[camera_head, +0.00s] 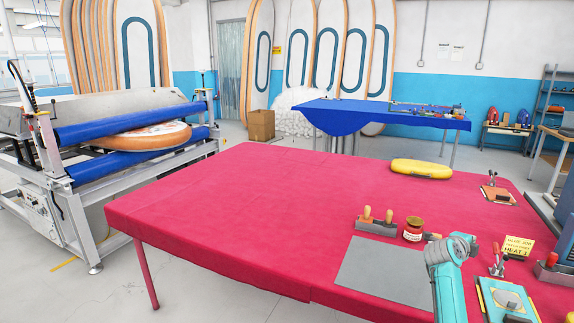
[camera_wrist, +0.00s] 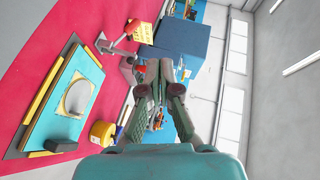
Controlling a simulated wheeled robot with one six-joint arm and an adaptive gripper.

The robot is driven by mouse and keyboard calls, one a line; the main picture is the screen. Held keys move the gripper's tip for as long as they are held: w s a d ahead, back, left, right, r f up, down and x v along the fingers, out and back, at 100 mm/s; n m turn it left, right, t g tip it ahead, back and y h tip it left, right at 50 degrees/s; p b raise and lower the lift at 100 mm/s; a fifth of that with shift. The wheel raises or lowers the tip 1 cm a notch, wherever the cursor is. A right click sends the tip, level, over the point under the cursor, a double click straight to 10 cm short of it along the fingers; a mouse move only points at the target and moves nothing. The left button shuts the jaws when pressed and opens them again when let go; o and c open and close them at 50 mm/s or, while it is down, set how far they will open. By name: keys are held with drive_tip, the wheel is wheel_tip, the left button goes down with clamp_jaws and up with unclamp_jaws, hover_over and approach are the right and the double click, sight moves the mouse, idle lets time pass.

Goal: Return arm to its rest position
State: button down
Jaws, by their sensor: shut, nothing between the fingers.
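My teal arm (camera_head: 447,285) rises at the lower right of the head view, over the near right part of the red-covered table (camera_head: 230,215). My gripper (camera_wrist: 166,68) shows in the middle of the wrist view. Its fingers are shut with nothing between them, clear of the table top. In the head view the fingers cannot be made out. The wrist view is turned on its side and shows a teal board (camera_wrist: 75,105) and a yellow sign (camera_wrist: 143,30) on the red cloth.
On the table, a grey sheet (camera_head: 385,270), a brush block (camera_head: 376,224), a jar (camera_head: 413,230) and a yellow inflatable piece (camera_head: 421,169) lie around my arm. A blue machine (camera_head: 567,200) stands at the right edge. The table's left half is clear. A roller press (camera_head: 120,125) stands left.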

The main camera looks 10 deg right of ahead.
drive_tip(key=s+a+f+n, duration=0.1)
drive_tip(key=s+a+f, duration=0.2)
drive_tip(key=s+f, duration=0.1)
drive_tip(key=s+a+f+n+t+h, duration=0.1)
drive_tip(key=s+a+f, duration=0.2)
drive_tip(key=s+f, duration=0.1)
drive_tip(key=s+a+f+n+h, duration=0.1)
drive_tip(key=s+a+f, duration=0.3)
drive_tip(key=shift+f+t, duration=0.3)
drive_tip(key=s+a+f+n+t+y, duration=0.25)
drive_tip(key=s+a+n, duration=0.35)
drive_tip(key=s+a, duration=0.5)
drive_tip(key=s+a+f+n+t+y, duration=0.1)
drive_tip(key=s+a+n+t+y, duration=0.25)
drive_tip(key=s+a+n, duration=0.6)
drive_tip(key=s+a+f+n+t+y, duration=0.25)
drive_tip(key=s+a, duration=0.55)
drive_tip(key=s, duration=0.6)
drive_tip(key=s+a+r+n+g+y, duration=0.1)
drive_tip(key=s+a+r+n+y, duration=0.2)
drive_tip(key=s, duration=0.5)
drive_tip(key=s+a+r+n+g+y, duration=0.2)
drive_tip(key=s+a+r+n+y, duration=0.1)
drive_tip(key=s, duration=0.5)
drive_tip(key=shift+s+a+r+n+y, duration=0.15)
drive_tip(key=shift+a+n+y, duration=0.3)
drive_tip(key=shift+a, duration=0.4)
